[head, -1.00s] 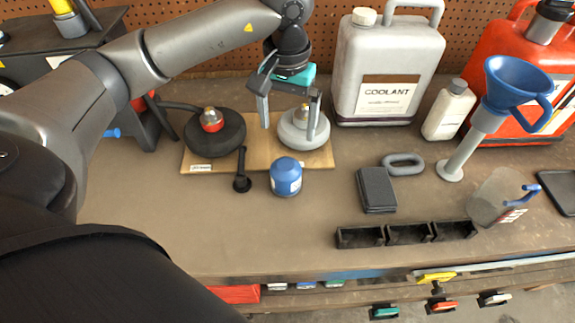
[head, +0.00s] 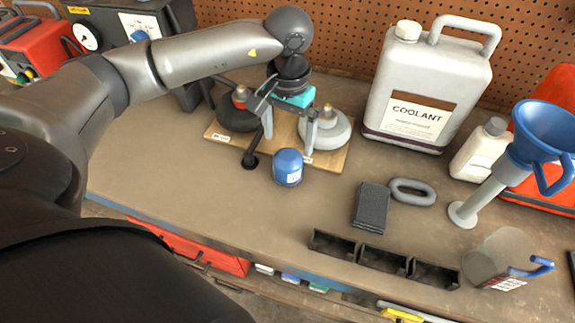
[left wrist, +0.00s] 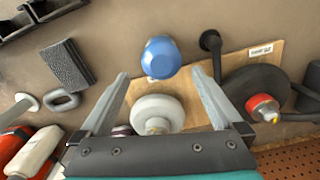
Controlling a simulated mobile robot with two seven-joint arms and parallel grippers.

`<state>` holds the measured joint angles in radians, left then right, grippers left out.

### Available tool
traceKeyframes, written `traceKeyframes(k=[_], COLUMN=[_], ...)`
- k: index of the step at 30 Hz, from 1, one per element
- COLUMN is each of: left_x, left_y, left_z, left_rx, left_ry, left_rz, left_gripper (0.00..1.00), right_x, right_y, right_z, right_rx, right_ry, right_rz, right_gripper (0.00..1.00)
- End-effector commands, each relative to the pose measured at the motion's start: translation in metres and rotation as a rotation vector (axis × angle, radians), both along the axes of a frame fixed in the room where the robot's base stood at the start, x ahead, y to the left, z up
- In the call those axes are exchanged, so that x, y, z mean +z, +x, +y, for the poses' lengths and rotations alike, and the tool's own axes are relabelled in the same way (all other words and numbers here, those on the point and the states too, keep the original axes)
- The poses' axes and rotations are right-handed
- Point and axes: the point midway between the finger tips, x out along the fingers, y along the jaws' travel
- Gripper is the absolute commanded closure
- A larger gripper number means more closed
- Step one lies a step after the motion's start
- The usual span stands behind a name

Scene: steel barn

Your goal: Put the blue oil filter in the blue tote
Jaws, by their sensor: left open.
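The blue oil filter (head: 288,168) stands upright on the workbench, just in front of a wooden board. It also shows in the left wrist view (left wrist: 161,58), ahead of the gap between the fingertips. My left gripper (head: 289,144) is open and empty, above the board and just behind the filter. In the left wrist view its two fingers (left wrist: 160,74) are spread wide, with a grey disc between them. I cannot make out a blue tote; only blue strips show along the bench's front edge. My right gripper is not in view.
The board (head: 341,158) bears a grey disc (head: 336,133) and a dark disc (head: 232,120). A black plunger-like part (head: 250,160) lies left of the filter. A coolant jug (head: 425,90), blue funnel (head: 543,130) and black bin row (head: 382,259) stand right.

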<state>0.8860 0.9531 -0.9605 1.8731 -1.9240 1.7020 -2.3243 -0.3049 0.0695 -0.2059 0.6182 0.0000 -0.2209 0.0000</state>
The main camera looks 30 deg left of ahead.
Motion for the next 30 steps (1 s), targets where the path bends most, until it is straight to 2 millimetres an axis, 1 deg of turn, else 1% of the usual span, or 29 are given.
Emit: traceKeyframes(k=[1,3,11,15,19,23,29,30], left_x=[-0.011,-0.02,-0.039,-0.061,-0.078,-0.084,-0.084,-0.084], left_y=[-0.001,0.0,0.0,0.001,0.001,0.002,0.002,0.002], left_z=[0.0,0.0,0.0,0.003,0.003,0.003,0.003,0.003], left_rx=[0.0,0.0,0.001,0.002,0.0,0.0,0.0,0.0], left_ry=[-0.001,-0.001,-0.002,-0.001,-0.002,-0.001,-0.001,-0.001], left_rz=[0.004,0.002,0.001,0.004,0.002,-0.001,-0.002,-0.002], left_gripper=[0.0,0.0,0.0,0.0,0.0,0.0,0.0,0.05], right_x=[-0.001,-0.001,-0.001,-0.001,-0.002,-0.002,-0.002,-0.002], right_y=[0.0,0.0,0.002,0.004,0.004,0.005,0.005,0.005], right_z=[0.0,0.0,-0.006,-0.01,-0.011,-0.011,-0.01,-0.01], right_rx=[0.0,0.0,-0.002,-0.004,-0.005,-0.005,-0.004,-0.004], right_ry=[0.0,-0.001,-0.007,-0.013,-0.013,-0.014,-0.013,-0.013], right_rz=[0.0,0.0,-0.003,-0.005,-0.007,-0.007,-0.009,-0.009], right_gripper=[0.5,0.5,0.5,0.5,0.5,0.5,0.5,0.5])
